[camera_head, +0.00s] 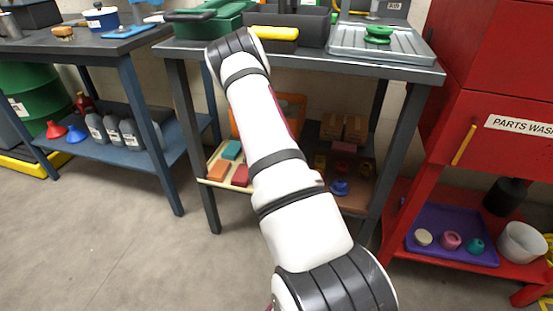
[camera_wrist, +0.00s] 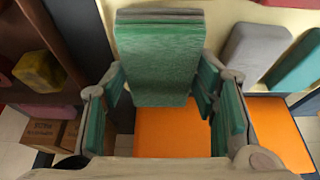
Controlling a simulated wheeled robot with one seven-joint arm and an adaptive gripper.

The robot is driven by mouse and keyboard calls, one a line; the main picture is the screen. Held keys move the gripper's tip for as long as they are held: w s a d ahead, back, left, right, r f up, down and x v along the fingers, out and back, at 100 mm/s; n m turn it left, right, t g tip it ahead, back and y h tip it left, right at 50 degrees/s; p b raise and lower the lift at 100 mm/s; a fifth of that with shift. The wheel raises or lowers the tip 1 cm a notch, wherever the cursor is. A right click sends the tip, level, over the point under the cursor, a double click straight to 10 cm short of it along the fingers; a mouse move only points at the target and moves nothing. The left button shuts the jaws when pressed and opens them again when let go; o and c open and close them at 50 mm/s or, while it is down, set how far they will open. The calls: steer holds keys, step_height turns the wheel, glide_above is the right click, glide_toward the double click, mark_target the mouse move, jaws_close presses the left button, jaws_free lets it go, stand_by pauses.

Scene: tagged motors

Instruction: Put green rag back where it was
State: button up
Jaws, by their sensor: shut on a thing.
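My gripper (camera_wrist: 160,82) is shut on a green rag (camera_wrist: 159,50), which looks like a folded, block-shaped piece between the fingers in the wrist view. In the head view my arm hides the gripper and the held rag. A cream tray (camera_head: 205,181) lies on the lower shelf of the middle bench; part of it also shows in the wrist view (camera_wrist: 222,15). The held rag appears in front of or over the tray; I cannot tell whether they touch. A teal rag (camera_head: 231,150), an orange rag (camera_head: 217,170) and a red rag (camera_head: 241,175) lie on the tray.
Cardboard boxes (camera_head: 343,127) and a blue item (camera_head: 340,187) are on the same shelf, right of my arm. An orange panel (camera_wrist: 170,126) is close below the held rag in the wrist view. The bench top (camera_head: 190,50) is above, and a bench leg (camera_head: 203,140) stands at left.

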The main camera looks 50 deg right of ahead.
steer(key=shift+w+d+f+b, duration=0.2)
steer(key=shift+w+d+b, duration=0.25)
steer(key=shift+w+d, duration=0.85)
steer(key=shift+f+b, duration=1)
steer(key=shift+f, duration=0.75)
steer(key=shift+f, duration=0.2)
steer(key=o, duration=1.2)
steer(key=shift+c, duration=0.2)
steer(key=shift+r, duration=0.15)
steer(key=shift+r, duration=0.25)
steer(key=p+v, duration=0.4)
steer(key=v, duration=0.3)
steer(key=shift+s+a+r, duration=0.1)
